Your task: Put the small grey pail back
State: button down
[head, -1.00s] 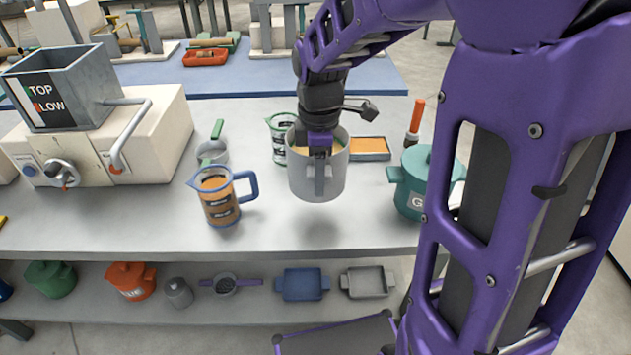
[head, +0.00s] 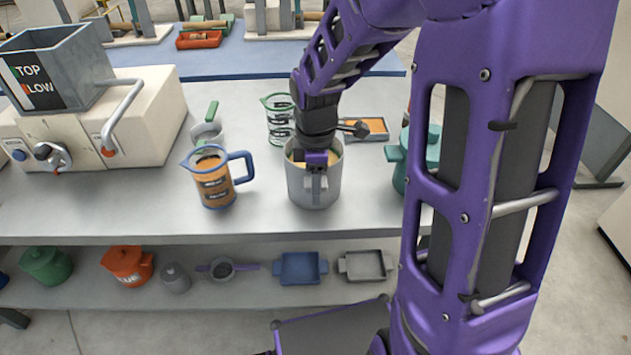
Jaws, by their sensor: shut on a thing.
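The small grey pail (head: 327,188) is at the front of the grey worktop, right of the blue-handled jug. It looks upright, with pale yellowish contents just showing inside its rim. My gripper (head: 316,172) is shut on its handle side, facing the camera, and covers part of the rim. The pail's base is at or very near the worktop; I cannot tell whether it touches.
A blue-handled jug (head: 214,182) stands close on the left. A green-rimmed clear jug (head: 279,120) is behind, and a teal lidded pot (head: 402,165) is to the right. Pots and trays fill the lower shelf (head: 210,290). A machine (head: 130,115) stands at left.

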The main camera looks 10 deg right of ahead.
jog(key=shift+w, duration=0.1)
jog(key=c, duration=0.9)
grip_release()
jog(key=shift+f, duration=0.15)
jog(key=o, duration=0.5)
jog(key=r+p, duration=0.1)
jog(key=r, duration=0.7)
jog(key=r+p, duration=0.1)
jog(key=r, duration=0.3)
jog(key=shift+s+r+p, duration=0.2)
jog(key=shift+s+p, duration=0.1)
jog(key=shift+p, duration=0.05)
